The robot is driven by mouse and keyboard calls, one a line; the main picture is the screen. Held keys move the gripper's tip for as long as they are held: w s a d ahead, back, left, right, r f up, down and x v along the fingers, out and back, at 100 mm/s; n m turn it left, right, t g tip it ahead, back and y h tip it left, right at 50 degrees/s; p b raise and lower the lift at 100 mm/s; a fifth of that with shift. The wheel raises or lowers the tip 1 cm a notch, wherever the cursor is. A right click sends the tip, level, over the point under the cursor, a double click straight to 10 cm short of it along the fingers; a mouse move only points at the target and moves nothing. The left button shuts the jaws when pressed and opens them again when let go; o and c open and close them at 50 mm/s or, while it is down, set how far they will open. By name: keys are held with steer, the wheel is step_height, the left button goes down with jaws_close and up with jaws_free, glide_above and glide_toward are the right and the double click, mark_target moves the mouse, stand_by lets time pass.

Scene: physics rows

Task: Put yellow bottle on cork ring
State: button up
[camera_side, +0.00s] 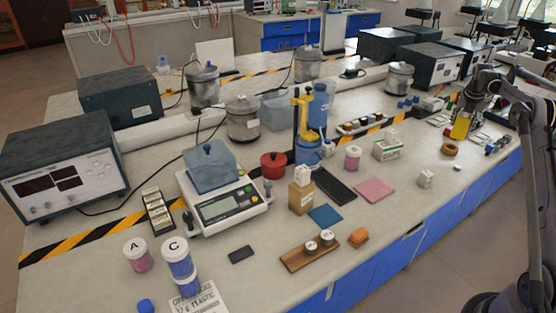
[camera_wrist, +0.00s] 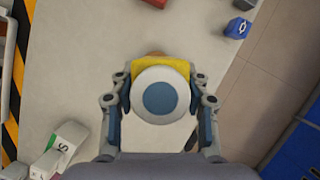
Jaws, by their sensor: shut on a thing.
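The yellow bottle (camera_side: 461,125) is held upright, or nearly so, in my gripper (camera_side: 466,114) at the right side of the bench. In the wrist view, my gripper (camera_wrist: 163,93) has its two fingers on either side of the yellow bottle (camera_wrist: 122,76), whose round white top with a blue centre faces the camera. The tan cork ring (camera_side: 450,149) lies on the bench just below and slightly left of the bottle in the side view. In the wrist view only a small brownish edge (camera_wrist: 153,53) shows past the bottle, likely the ring. The bottle's base appears above the bench.
A blue item (camera_wrist: 238,28) lies near the bench edge. The bench's front edge is close on the right. Bare bench surrounds the ring's near side.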

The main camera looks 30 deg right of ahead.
mark_target(457, 131)
steer(key=shift+w+f, duration=0.3)
steer(key=shift+w, duration=0.05)
steer(key=shift+f, duration=1.9)
steer(key=shift+f, duration=0.1)
steer(key=o, duration=1.3)
